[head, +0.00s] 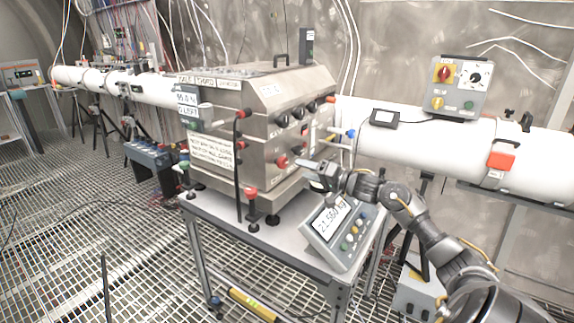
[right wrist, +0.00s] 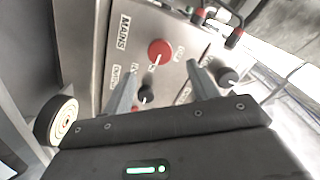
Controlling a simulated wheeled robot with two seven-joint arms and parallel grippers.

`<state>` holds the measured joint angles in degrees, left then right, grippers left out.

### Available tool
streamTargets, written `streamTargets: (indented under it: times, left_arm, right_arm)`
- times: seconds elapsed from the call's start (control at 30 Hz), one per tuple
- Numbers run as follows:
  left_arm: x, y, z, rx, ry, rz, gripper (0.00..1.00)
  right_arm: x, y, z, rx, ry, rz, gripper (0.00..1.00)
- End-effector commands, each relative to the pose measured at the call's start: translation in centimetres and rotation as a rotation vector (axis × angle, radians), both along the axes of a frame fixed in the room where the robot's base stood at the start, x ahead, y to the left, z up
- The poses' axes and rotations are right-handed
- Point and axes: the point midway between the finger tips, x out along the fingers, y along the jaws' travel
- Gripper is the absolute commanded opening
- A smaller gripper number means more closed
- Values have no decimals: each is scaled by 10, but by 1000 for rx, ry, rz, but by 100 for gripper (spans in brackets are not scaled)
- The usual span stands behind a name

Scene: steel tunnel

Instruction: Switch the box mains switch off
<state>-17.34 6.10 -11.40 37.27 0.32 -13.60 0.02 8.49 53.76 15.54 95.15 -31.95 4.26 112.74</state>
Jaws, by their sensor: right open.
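The steel box (head: 262,110) stands on a table in the head view. Its mains switch is a round red knob with a white mark (right wrist: 160,52), next to a MAINS label (right wrist: 123,33) in the right wrist view. A red knob (head: 282,161) low on the box's right face in the head view looks like the same switch. My right gripper (head: 310,168) is open in front of that face. In the right wrist view its two fingers (right wrist: 162,68) point at the panel, with the red knob between and just beyond their tips; I see no contact. My left gripper is out of view.
Black knobs (right wrist: 228,77) sit close beside the fingers on the panel. A scale display (head: 337,228) stands on the table (head: 200,212) below my right arm. A white pipe (head: 440,145) with a grey switch box (head: 456,87) runs behind. The grid floor at left is mostly open.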

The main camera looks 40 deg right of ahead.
Motion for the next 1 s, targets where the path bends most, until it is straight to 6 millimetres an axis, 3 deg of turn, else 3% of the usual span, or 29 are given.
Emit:
streamTargets:
  times: [0.2, 0.4, 0.83, 1.0]
  left_arm:
    - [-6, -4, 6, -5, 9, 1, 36]
    - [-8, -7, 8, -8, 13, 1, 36]
    - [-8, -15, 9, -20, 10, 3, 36]
    - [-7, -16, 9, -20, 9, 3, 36]
  right_arm:
    - [38, 11, 3, 4, -2, -1, 59]
    - [62, 18, 2, 2, -1, -1, 59]
    - [71, 22, -1, 0, 1, -1, 59]
    - [71, 22, 0, 0, 1, -1, 40]
